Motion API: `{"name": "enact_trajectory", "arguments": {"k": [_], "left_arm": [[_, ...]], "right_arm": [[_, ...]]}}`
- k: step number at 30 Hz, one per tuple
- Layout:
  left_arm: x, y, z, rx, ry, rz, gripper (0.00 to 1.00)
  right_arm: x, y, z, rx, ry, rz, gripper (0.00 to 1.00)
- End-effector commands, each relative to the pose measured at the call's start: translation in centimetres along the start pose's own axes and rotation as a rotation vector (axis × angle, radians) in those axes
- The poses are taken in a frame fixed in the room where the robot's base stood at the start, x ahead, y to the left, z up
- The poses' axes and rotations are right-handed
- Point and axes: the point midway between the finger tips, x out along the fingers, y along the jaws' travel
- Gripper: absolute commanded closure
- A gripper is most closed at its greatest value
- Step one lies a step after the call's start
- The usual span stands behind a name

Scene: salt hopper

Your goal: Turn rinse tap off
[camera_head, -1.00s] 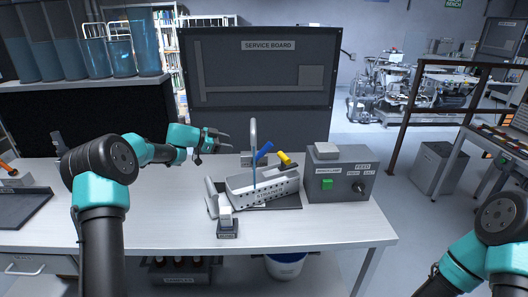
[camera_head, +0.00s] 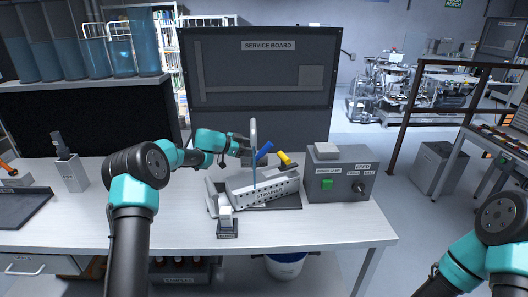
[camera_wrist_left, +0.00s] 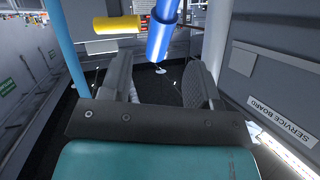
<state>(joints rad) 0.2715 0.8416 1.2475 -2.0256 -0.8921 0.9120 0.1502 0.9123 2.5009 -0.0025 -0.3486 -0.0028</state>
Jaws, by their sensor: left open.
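The tap is a grey arched spout (camera_head: 253,128) above a perforated strainer trough (camera_head: 265,186). A thin blue stream (camera_head: 254,176) runs down from the spout. A blue lever (camera_head: 265,148) and a yellow lever (camera_head: 284,158) stand behind the trough. My left gripper (camera_head: 248,154) is at the spout, just left of the blue lever, and partly hidden there. In the left wrist view my open left gripper (camera_wrist_left: 157,75) has the blue lever (camera_wrist_left: 161,32) ahead, in line with the gap between its fingers. The yellow lever (camera_wrist_left: 117,24) is left of it. Contact cannot be told. My right gripper is out of view.
A grey feed box (camera_head: 340,175) with a green button and a knob stands right of the trough. A small labelled block (camera_head: 227,222) sits in front. The service board (camera_head: 262,80) rises behind.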

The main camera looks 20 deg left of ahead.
Motion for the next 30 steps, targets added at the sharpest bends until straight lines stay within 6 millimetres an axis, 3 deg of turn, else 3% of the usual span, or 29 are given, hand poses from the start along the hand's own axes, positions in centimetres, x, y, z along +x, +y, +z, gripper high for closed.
{"name": "enact_trajectory", "arguments": {"k": [6, 12, 25, 30], "left_arm": [[3.9, 0.1, 0.0, 0.001, 0.000, 0.002, 0.44], [6.5, 0.1, 0.0, 0.001, 0.001, 0.001, 0.44], [7.3, 0.0, 0.0, 0.000, 0.000, 0.000, 0.44], [7.3, 0.0, 0.0, 0.000, 0.000, 0.000, 0.60]], "right_arm": [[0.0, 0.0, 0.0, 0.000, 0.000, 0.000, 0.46], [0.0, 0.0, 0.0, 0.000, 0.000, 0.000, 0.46], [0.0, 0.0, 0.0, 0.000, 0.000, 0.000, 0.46], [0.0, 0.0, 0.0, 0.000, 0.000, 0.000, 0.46]]}}
